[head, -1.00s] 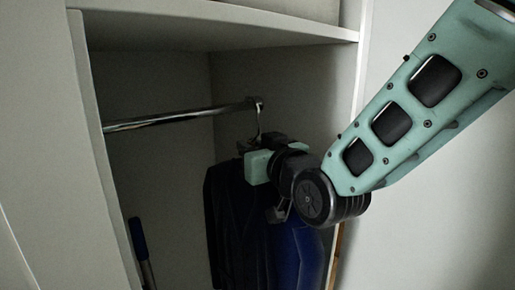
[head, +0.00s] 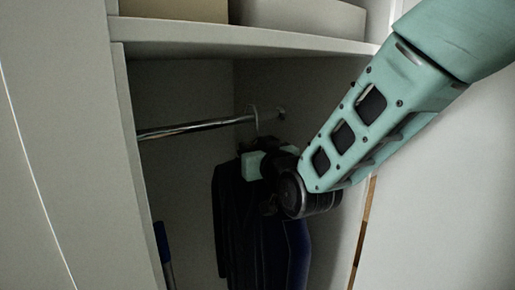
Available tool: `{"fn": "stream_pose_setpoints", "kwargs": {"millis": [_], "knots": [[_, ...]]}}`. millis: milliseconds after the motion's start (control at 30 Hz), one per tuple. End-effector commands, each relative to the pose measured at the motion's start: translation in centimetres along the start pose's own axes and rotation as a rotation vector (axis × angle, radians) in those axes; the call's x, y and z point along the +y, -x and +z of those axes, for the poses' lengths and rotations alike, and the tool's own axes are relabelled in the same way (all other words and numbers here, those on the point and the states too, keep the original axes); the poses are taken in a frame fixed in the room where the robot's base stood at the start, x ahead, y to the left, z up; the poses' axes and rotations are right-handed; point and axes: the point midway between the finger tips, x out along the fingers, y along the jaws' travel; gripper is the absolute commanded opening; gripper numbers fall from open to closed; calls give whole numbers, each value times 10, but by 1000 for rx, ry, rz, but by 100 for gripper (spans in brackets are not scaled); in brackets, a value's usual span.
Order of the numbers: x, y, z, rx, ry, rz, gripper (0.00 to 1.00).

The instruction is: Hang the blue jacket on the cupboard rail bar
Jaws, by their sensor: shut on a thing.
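The blue jacket (head: 297,250) hangs down inside the open cupboard, behind and below my gripper (head: 262,160). A darker part of it (head: 229,215) shows to the left. The rail bar (head: 195,128) is a shiny metal rod under the shelf, running to the back right wall. A hook (head: 256,115) rises above my gripper at the right end of the bar; I cannot tell whether it rests on the bar. My gripper is shut near the top of the jacket. Its fingertips and what they grip are largely hidden by my wrist.
A white shelf (head: 230,38) runs above the bar, with boxes (head: 300,18) on it. A blue-topped pole (head: 162,245) stands at the lower left of the cupboard. The cupboard's left side panel (head: 135,150) bounds the opening.

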Motion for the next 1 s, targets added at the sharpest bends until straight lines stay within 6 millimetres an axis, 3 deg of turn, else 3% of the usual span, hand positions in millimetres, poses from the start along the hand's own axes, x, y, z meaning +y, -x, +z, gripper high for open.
{"fn": "stream_pose_setpoints", "kwargs": {"millis": [900, 1000], "knots": [[-13, -67, -4, 3, 0, 0, 0], [-13, -66, 10, 4, -1, 1, 0]]}}
